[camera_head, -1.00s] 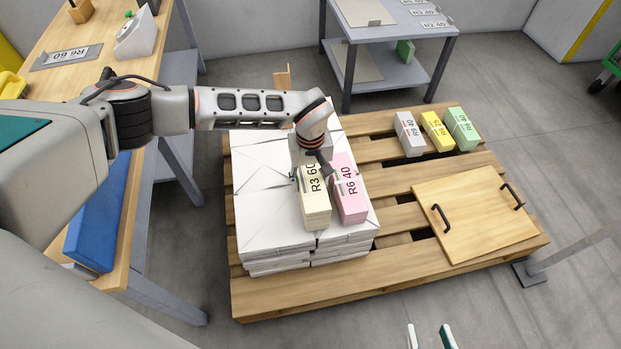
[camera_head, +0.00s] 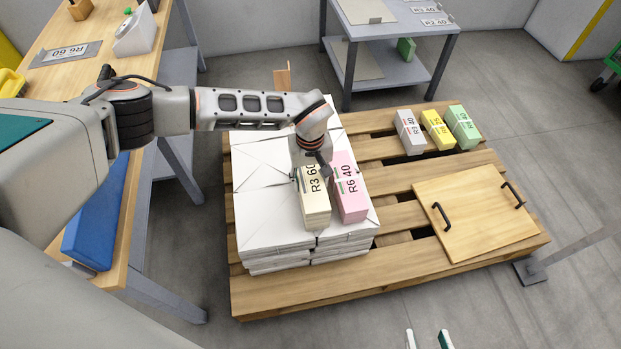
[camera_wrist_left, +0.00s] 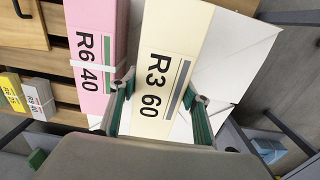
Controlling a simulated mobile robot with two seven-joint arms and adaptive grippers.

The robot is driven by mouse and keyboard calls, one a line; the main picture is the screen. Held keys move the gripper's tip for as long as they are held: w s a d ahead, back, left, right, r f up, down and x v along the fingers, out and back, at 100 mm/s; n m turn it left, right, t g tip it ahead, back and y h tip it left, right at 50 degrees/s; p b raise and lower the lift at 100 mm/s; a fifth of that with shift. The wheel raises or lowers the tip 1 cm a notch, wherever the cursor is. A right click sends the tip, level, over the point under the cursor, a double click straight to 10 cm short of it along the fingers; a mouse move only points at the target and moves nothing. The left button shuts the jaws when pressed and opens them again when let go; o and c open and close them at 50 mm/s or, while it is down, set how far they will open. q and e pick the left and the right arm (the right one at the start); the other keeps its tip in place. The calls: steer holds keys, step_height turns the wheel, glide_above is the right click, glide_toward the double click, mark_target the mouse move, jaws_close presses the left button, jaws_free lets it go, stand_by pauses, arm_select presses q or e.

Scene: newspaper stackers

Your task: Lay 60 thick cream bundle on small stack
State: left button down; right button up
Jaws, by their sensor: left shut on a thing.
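The thick cream bundle marked R3 60 (camera_head: 315,206) lies on the front right of the stack of white wrapped bundles (camera_head: 263,218). It also shows in the left wrist view (camera_wrist_left: 176,60). My left gripper (camera_head: 312,178) is over its far part and shut on it, with a green-padded finger on each side in the wrist view (camera_wrist_left: 158,112). A pink bundle marked R6 40 (camera_head: 350,200) lies close beside it on the right. Small grey (camera_head: 409,132), yellow (camera_head: 436,130) and green (camera_head: 463,127) bundles stand on the pallet. My right gripper's fingertips (camera_head: 428,340) show apart and empty at the bottom edge.
The wooden pallet (camera_head: 300,302) carries the stack and a board with two black handles (camera_head: 475,212) on the right. A workbench (camera_head: 50,95) stands at left, and a grey table (camera_head: 395,32) at the back. Bare slats lie between stack and board.

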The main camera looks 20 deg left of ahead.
arm_select(q)
steer(key=c, duration=1)
jaws_free()
steer(key=shift+w+r, duration=0.2)
steer(key=shift+r, duration=0.1)
steer(key=shift+s, duration=0.1)
arm_select(e)
steer(key=shift+w+r, duration=0.25)
steer(key=shift+r, duration=0.05)
arm_select(q)
steer(key=shift+f, duration=0.15)
